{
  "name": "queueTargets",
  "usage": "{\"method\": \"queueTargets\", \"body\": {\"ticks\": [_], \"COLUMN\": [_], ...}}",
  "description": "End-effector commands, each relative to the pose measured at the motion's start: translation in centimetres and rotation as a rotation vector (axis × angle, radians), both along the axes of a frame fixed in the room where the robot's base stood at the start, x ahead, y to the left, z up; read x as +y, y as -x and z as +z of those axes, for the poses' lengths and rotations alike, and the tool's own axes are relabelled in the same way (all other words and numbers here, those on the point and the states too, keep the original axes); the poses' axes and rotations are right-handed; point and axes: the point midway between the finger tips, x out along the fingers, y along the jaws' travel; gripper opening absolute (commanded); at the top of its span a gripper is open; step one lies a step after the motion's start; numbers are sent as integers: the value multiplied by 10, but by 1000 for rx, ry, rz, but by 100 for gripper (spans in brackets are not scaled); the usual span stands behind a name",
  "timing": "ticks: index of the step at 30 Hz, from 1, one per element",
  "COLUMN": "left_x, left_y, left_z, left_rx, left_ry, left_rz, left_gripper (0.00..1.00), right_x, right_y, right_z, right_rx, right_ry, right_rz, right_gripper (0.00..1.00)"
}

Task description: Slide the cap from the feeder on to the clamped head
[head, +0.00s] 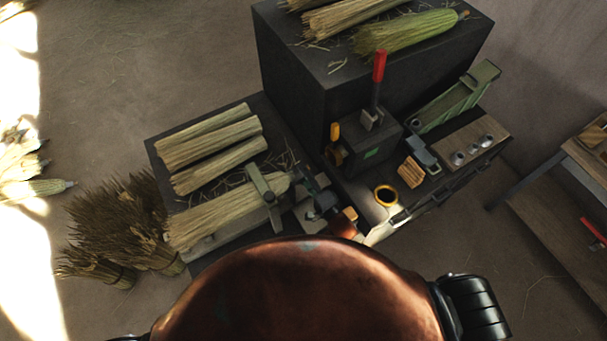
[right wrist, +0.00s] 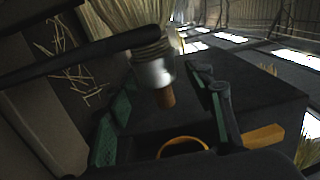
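The clamped head is a pale straw bundle (head: 215,222) lying under a green clamp bar (head: 264,186) on the low dark bench. In the right wrist view the end of a straw bundle (right wrist: 130,18) carries a silver metal sleeve (right wrist: 153,73), which looks like the cap, with a brown stub (right wrist: 166,98) sticking out. I cannot tell how far the sleeve covers the straw. My right gripper (right wrist: 165,115) has its green-padded fingers apart on both sides of the sleeve, with visible gaps. It shows small and dark in the head view (head: 318,194). A green trough (head: 455,103), perhaps the feeder, stands at right. My left gripper is out of view.
A dark press with a red lever (head: 379,66) stands behind my right gripper. A yellow ring (head: 385,195), a slatted wooden piece (head: 411,172) and a board with metal pieces (head: 470,145) lie to its right. Loose bundles (head: 207,140) lie behind the clamped one.

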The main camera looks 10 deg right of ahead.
Motion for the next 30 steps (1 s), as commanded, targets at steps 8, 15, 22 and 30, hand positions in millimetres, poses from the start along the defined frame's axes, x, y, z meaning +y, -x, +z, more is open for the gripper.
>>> {"method": "queueTargets", "body": {"ticks": [8,15,22,30], "left_x": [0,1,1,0], "left_y": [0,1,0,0], "left_z": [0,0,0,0], "left_rx": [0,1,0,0], "left_ry": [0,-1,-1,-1], "left_rz": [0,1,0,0], "left_gripper": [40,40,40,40], "right_x": [-1,-8,-26,-43], "right_y": [0,15,58,100], "right_z": [-1,-2,-1,-1], "right_rx": [1,2,2,1], "right_ry": [0,2,2,2], "right_rz": [-1,-2,-1,0], "right_gripper": [55,55,55,55]}}
